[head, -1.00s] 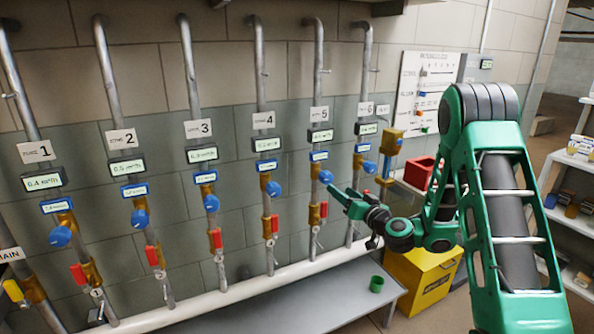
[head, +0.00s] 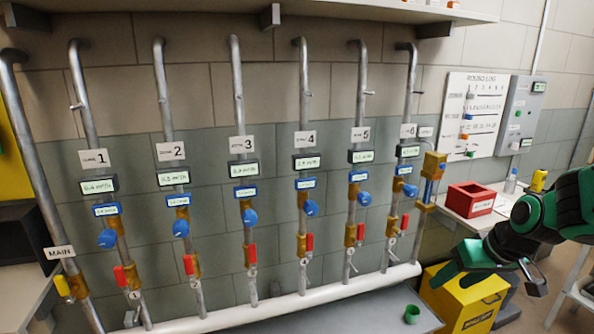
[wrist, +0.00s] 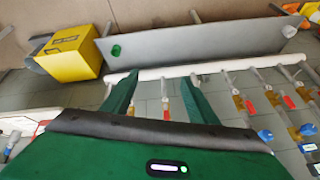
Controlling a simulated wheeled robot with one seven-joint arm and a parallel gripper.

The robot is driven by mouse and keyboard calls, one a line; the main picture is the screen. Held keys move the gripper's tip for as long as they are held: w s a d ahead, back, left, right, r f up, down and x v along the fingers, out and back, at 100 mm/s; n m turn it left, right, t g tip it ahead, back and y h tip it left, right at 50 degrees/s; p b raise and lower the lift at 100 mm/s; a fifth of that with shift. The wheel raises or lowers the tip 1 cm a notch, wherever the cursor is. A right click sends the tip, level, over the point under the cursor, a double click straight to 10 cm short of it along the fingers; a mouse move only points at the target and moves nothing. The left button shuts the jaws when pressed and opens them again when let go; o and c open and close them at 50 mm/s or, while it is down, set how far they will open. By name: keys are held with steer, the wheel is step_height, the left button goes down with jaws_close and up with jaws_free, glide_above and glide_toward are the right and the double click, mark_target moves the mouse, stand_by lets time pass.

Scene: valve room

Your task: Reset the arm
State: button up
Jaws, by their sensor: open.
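My green arm comes in from the right edge of the head view. My gripper (head: 440,280) is low at the right, in front of the yellow box, which it partly covers. In the wrist view my gripper (wrist: 158,84) shows two green fingers spread apart with nothing between them. The fingers point towards the white pipe and the row of valves, and I see no contact with them.
Numbered pipes with blue knobs and red levers line the wall, such as the zone 3 knob (head: 250,217). A grey bench (head: 375,312) bears a green cup (head: 411,314). A red bin (head: 470,200), a yellow box (head: 465,300) and a wall board (head: 473,115) are right.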

steer(key=s+d+r+m+g, duration=0.1)
steer(key=s+d+m+g, duration=0.1)
steer(key=s, duration=1)
steer(key=s+d+r+m+g+h, duration=0.1)
steer(key=s+d+m+g, duration=0.2)
steer(key=s, duration=0.8)
steer(key=shift+s+r+m+h, duration=0.3)
steer(key=shift+s+r+m, duration=0.1)
steer(key=shift+m, duration=0.5)
steer(key=shift+w+d, duration=0.1)
steer(key=shift+w+f, duration=0.25)
steer(key=shift+w, duration=0.35)
